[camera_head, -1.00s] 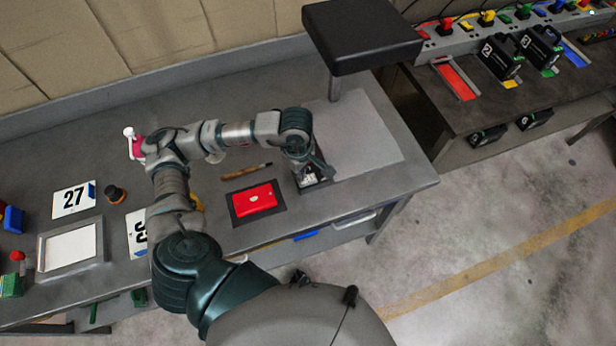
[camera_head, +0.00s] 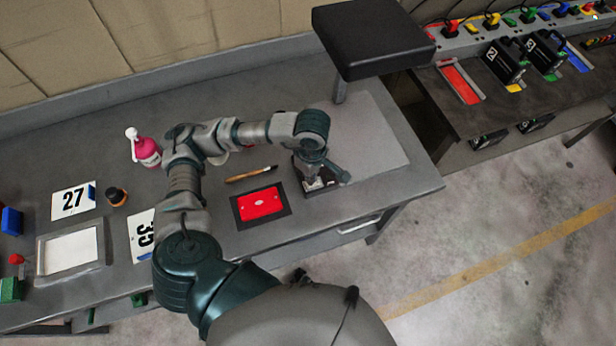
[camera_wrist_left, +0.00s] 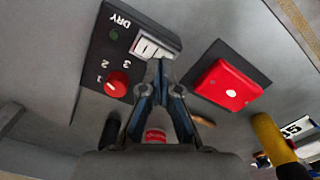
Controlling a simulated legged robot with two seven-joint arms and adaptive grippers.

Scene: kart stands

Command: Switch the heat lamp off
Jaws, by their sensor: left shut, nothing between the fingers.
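The heat lamp (camera_head: 375,40) is a wide black head on a post over the bench's right end. Its small black control box (camera_head: 310,188) stands at the bench's front edge. In the left wrist view the control box (camera_wrist_left: 97,75) shows "DRY", a red dial (camera_wrist_left: 117,84), a dark green indicator (camera_wrist_left: 114,35) and a white rocker switch (camera_wrist_left: 150,48). My left gripper (camera_head: 322,178) is over the box, shut and empty. In the wrist view its fingertips (camera_wrist_left: 160,66) overlap the switch's lower edge; I cannot tell whether they touch. My right gripper is out of view.
A red block (camera_head: 262,204) on a dark pad lies left of the box, with a brush (camera_head: 250,174) behind. A pink bottle (camera_head: 147,152), a "27" plate (camera_head: 72,202) and a tray (camera_head: 72,252) stand further left. A pale mat (camera_head: 375,145) under the lamp is clear.

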